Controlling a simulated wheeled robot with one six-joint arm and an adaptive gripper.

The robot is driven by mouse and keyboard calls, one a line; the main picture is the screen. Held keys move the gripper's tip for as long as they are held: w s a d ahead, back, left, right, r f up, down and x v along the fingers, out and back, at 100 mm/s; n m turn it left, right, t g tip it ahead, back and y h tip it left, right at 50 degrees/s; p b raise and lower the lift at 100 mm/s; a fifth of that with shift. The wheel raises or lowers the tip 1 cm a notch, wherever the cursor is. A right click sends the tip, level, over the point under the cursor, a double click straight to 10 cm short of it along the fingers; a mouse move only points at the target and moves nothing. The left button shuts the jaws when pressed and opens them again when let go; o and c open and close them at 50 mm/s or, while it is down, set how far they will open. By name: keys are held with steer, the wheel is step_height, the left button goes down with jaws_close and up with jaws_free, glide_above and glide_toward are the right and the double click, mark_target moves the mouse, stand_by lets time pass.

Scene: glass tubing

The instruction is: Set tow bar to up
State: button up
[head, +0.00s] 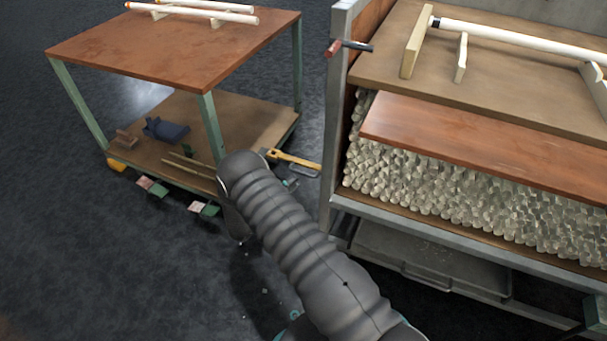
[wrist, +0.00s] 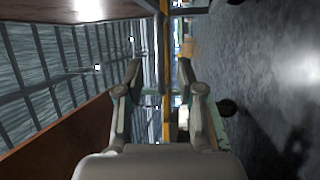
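A yellow bar (head: 292,159), which looks like the tow bar, sticks out from the right end of the low cart in the head view. It lies low and close to level, with a grey loop just below its outer part. My gripper is mostly hidden behind my dark ribbed arm in the head view; small teal parts show near the bar. In the wrist view my gripper (wrist: 160,74) is open, its fingers apart. A narrow yellow strip (wrist: 167,125) runs lengthwise behind the gap between the fingers. I cannot tell whether either finger touches it.
The cart has a brown top (head: 175,50) bearing white tubes, and a lower shelf (head: 245,125) with tools. A metal rack (head: 338,120) full of glass tubing stands close on the right. Dark floor (head: 60,230) is open at left and front.

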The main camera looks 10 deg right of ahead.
mark_target(304, 174)
steer(key=x, duration=0.5)
steer(key=shift+w+d+r, duration=0.1)
steer(key=shift+w+d, duration=0.1)
steer(key=shift+d, duration=0.1)
jaws_close()
